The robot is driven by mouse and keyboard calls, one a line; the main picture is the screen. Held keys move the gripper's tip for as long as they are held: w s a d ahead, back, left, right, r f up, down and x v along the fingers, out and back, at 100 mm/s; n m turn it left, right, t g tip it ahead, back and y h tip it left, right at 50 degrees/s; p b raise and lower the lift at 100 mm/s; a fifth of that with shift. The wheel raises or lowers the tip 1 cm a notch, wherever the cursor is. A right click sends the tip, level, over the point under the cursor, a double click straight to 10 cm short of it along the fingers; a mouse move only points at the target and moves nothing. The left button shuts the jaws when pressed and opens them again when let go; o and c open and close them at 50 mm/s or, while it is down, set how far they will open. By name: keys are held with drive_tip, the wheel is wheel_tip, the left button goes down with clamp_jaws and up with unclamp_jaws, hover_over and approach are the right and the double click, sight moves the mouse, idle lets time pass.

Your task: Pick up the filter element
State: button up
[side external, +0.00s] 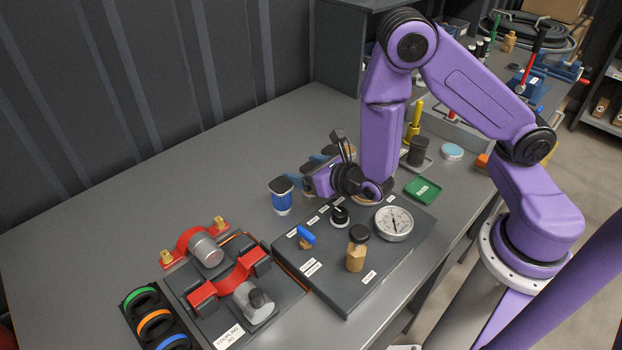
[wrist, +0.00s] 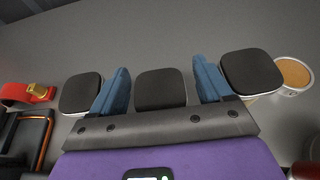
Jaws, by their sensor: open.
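Several dark square-topped canisters stand in a row; which one is the filter element I cannot tell. In the wrist view the middle canister (wrist: 160,88) lies between the two blue fingers of my gripper (wrist: 160,80), which is open, with gaps beside the canister. The left canister (wrist: 82,92) and right canister (wrist: 250,72) stand just outside the fingers. In the side view, one canister (side external: 282,197) with a blue body and black top stands clear, left of my gripper (side external: 309,175). The others are mostly hidden behind my gripper there.
A tan-topped round cup (wrist: 295,74) stands beyond the right canister. In the side view a dark control panel (side external: 325,275) with gauge (side external: 394,224) and brass fitting (side external: 356,250) lies in front of my gripper. A red coupling (side external: 240,275) is at the left. The table behind is bare.

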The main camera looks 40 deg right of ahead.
drive_tip(key=shift+w, duration=0.1)
drive_tip(key=c, duration=1.1)
drive_tip(key=shift+r, duration=0.1)
